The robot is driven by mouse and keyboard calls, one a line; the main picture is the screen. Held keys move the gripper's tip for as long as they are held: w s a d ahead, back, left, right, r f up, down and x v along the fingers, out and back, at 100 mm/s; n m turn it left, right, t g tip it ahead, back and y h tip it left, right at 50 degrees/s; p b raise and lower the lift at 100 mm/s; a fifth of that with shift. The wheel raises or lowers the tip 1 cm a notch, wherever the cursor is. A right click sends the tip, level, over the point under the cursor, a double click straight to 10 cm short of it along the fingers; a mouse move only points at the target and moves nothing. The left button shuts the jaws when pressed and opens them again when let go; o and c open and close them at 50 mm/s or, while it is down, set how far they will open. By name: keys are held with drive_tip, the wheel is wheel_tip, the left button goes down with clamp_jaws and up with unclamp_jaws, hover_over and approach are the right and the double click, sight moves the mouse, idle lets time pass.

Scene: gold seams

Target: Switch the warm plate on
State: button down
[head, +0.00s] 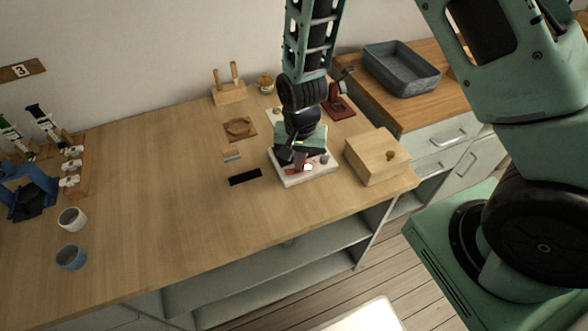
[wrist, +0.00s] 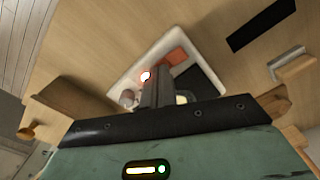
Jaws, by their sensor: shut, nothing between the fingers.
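The warm plate is a low white slab (head: 311,179) with rounded corners, lying on the wooden table below my gripper. In the wrist view its white rim (wrist: 127,72) surrounds a red-orange patch (wrist: 176,58) and a dark area. A small light (wrist: 146,76) on it glows white with a red edge; it also glows in the head view (head: 307,167). A grey round knob (wrist: 127,98) sits near one corner. My gripper (head: 299,164) points down over the plate, shut and empty, with its fingertips close to the light. I cannot tell whether they touch it.
A wooden box with a knob (head: 372,164) stands close to the right of the plate. A black strip (head: 245,177) and a small block (head: 231,155) lie to its left. A dark red stand (head: 338,107) is behind. The table's middle left is clear.

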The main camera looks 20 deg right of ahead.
drive_tip(key=shift+r, duration=0.15)
wheel_tip(320, 180, up, 7)
drive_tip(key=p, duration=0.6)
idle(0.5)
